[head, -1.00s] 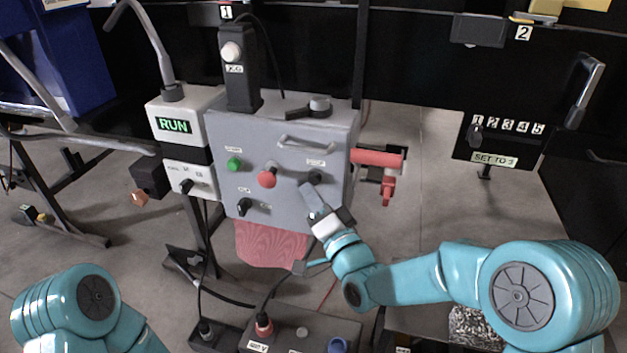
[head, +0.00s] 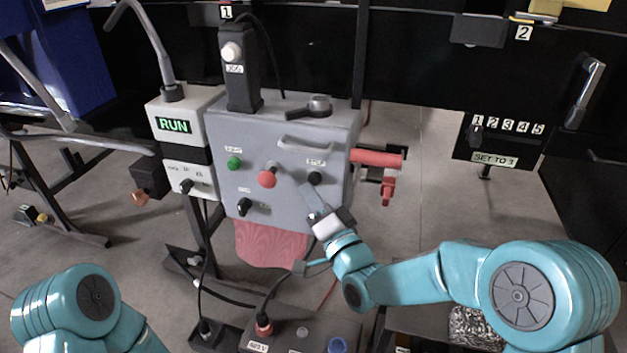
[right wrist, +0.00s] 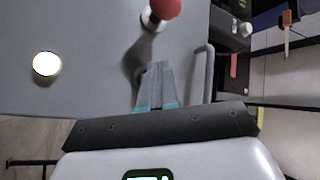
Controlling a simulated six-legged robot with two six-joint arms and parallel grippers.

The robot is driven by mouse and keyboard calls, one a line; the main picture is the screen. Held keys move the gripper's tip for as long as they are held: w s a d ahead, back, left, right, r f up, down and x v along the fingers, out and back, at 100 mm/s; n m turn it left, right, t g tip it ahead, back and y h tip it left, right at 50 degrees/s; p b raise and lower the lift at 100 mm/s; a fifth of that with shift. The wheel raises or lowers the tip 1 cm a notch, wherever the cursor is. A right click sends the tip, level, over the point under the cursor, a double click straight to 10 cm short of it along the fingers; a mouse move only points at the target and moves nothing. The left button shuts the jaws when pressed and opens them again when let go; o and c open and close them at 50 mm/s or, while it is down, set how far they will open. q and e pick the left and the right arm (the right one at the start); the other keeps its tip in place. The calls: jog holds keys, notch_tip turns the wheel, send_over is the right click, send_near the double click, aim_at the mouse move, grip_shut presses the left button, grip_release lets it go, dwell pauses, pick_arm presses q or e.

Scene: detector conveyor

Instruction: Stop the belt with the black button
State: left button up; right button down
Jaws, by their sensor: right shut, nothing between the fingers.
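The black button (head: 315,178) is on the right of the grey control box's front face (head: 215,150), under a small white label. My right gripper (head: 308,191) is shut and empty, its fingertips just below and left of the black button. A small gap seems to show between them, but contact is hard to judge. In the right wrist view the shut fingers (right wrist: 157,82) point at the grey panel, and I cannot make out the black button there. A display (head: 173,125) left of the box reads RUN in green. My left gripper is out of view.
A green button (head: 233,163), a red knob (head: 267,179) and a black selector (head: 244,206) share the panel. A grey handle (head: 306,143) sticks out above the black button. A red-handled valve (head: 378,160) is at the box's right. A numbered panel (head: 500,140) stands farther right.

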dwell(0.4)
jog(key=shift+w+d+b, duration=0.15)
jog(key=shift+w+b, duration=0.25)
jog(key=shift+b, duration=0.05)
jog(key=shift+w+d, duration=0.15)
jog(key=shift+w, duration=0.35)
dwell(0.7)
jog(key=shift+s+b, duration=0.1)
jog(key=shift+b, duration=0.3)
jog(key=shift+s+a+b, duration=0.25)
jog(key=shift+s+b, duration=0.25)
jog(key=shift+s, duration=0.3)
